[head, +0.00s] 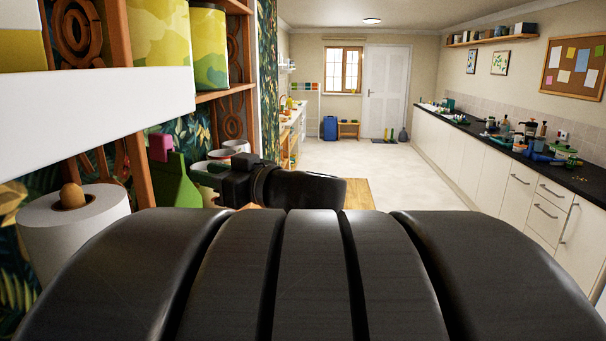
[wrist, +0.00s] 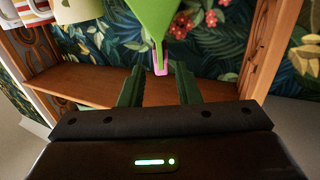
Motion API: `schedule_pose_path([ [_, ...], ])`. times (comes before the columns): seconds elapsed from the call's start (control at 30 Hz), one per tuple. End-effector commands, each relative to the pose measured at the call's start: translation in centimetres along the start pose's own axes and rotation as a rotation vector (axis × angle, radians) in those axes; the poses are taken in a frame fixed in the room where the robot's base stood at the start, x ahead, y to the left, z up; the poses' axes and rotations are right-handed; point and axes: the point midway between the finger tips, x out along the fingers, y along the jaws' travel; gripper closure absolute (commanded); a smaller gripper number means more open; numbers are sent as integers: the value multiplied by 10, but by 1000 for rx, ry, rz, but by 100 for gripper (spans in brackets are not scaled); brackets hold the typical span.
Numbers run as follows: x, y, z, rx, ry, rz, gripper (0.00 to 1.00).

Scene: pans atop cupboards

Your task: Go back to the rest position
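My gripper (wrist: 158,72) is open in the wrist view, its two dark fingers apart with a clear gap between them. A green bottle (wrist: 145,14) with a pink tip (wrist: 160,62) shows just past the fingers, upside down in this view. The pink tip appears in line with the gap, with no finger seen touching it.
A wooden shelf (wrist: 85,82) spans the wrist view. White mugs (head: 237,147) and a paper roll (head: 75,225) are at the left. A white shelf board (head: 90,105) juts in close. Open floor (head: 350,165) lies ahead, with a cluttered dark counter (head: 480,141) at the right.

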Motion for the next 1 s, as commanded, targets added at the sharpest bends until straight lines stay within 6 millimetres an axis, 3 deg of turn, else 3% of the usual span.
schedule_pose_path([
  [0.8,98,-1,0,2,-1,-3,70],
  [1.0,113,0,0,1,0,-1,70],
])
